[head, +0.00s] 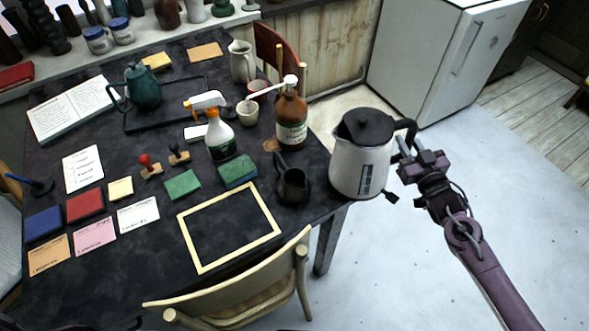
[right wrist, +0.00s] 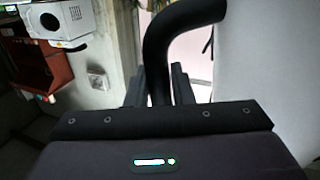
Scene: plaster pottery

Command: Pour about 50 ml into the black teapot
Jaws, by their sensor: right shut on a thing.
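A white electric kettle (head: 358,165) with a black lid is upright at the table's right edge; I cannot tell whether its base touches anything. My right gripper (head: 408,148) is shut on its black handle. In the right wrist view the handle (right wrist: 158,50) passes between the fingers (right wrist: 158,88), with the pale kettle body (right wrist: 265,65) at right. A small black pot (head: 293,187) with a spout or handle stands on the table just left of the kettle. A dark teal teapot (head: 143,87) stands on a black tray (head: 187,117) farther back left. My left gripper is not seen.
A brown pump bottle (head: 291,122) and an orange-white spray bottle (head: 219,138) stand behind the black pot. An empty pale frame (head: 188,237) lies in front, with a wooden chair (head: 255,280) at the near edge. Floor (head: 420,235) right of the table is clear.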

